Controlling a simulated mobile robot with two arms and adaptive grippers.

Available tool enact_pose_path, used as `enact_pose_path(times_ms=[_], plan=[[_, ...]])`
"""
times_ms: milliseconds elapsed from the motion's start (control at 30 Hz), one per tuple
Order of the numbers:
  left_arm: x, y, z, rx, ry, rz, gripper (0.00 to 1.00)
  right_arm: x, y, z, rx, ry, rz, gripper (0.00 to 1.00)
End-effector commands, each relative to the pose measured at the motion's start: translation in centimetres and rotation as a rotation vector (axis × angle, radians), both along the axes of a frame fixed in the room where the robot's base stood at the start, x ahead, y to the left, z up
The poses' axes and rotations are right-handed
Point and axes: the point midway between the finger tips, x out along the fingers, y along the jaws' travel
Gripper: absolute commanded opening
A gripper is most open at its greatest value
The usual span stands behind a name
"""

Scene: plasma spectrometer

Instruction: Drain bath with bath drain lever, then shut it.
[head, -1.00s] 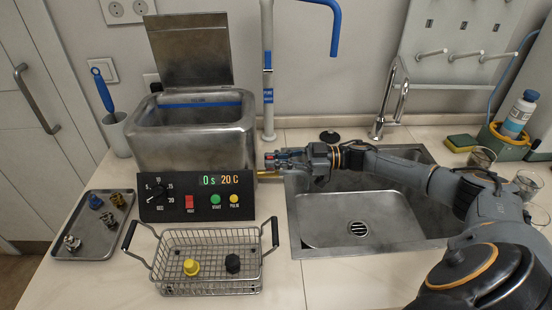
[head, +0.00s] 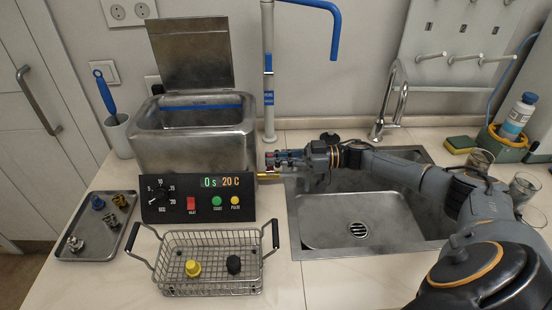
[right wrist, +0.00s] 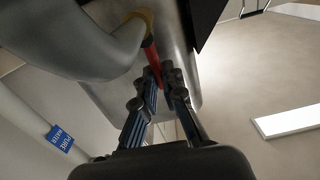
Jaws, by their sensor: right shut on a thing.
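The bath (head: 192,150) is a steel tank with its lid up and blue liquid or lining showing inside. A brass drain outlet (head: 268,176) sticks out of its right side over the sink edge. My right gripper (head: 273,160) reaches in from the right at this outlet. In the right wrist view my gripper (right wrist: 162,80) is shut on the red drain lever (right wrist: 151,58), which runs up to a brass fitting. The fingers partly hide the lever in the head view. The lever's exact angle is hard to tell. My left gripper is not in view.
The sink (head: 325,232) with its drain lies under my right arm. A wire basket (head: 210,287) holding a yellow and a black part stands in front of the bath. A metal tray (head: 87,252) with small fittings lies at left. A pure-water pipe (head: 268,100) rises behind.

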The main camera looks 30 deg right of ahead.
Motion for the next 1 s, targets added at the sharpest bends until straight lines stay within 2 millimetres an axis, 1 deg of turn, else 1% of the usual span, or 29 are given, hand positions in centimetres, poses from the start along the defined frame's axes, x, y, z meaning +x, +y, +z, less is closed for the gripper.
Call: enact_pose_path(times_ms=[33,67,100,133,433,533,667,900,1000], plan=[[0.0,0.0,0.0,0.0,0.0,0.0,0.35,0.0,0.0,-0.2,0.0,0.005,-0.001,0.13],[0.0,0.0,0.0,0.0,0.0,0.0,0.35,-0.1,0.0,-0.2,-0.001,0.004,-0.001,0.19],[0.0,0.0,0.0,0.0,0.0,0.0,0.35,0.0,0.0,-0.2,-0.001,0.004,-0.001,0.27],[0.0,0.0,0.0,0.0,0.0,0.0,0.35,0.0,0.0,-0.1,-0.001,0.004,-0.001,0.32],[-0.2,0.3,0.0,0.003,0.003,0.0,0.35,-0.1,-0.1,0.0,0.0,0.001,-0.001,0.32],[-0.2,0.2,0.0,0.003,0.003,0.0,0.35,-0.4,-0.7,-0.1,-0.002,0.002,-0.003,0.32],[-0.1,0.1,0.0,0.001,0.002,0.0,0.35,-1.4,-2.4,-0.1,-0.002,0.004,-0.004,0.32],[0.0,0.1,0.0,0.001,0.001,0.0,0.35,-4.1,-6.9,-0.2,-0.003,0.004,-0.005,0.32],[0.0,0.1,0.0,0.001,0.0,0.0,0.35,-5.1,-8.4,-0.2,-0.002,0.004,-0.004,0.32]])
